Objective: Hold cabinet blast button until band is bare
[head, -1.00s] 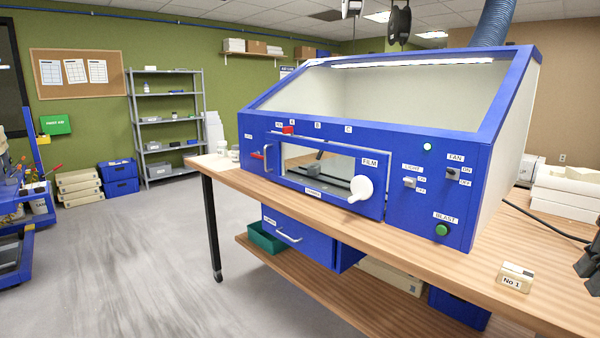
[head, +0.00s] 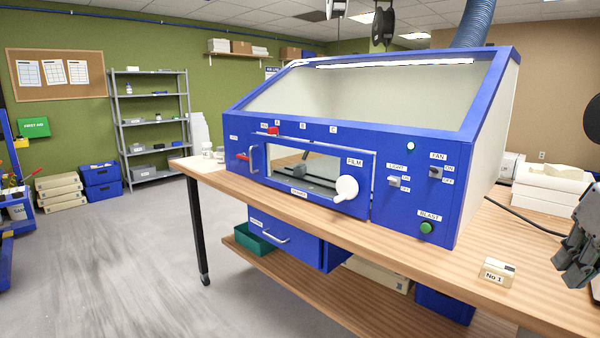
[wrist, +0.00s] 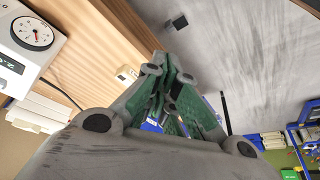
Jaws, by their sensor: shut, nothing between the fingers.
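The blue blast cabinet (head: 340,205) stands on a wooden bench. Its green BLAST button (head: 427,228) is at the lower right of the front panel, clear of anything. A white FILM knob (head: 346,188) sits on that drawer front. My gripper (head: 572,265) is at the right edge of the head view, right of the button and apart from it. In the wrist view, my gripper's green-padded fingers (wrist: 172,92) are together and empty.
A small block labelled No 1 (head: 496,273) lies on the bench (head: 400,260) between my gripper and the cabinet. FAN (head: 435,172) and LIGHT (head: 393,181) switches are above the button. A black cable crosses the bench at right. A dial gauge (wrist: 35,33) shows in the wrist view.

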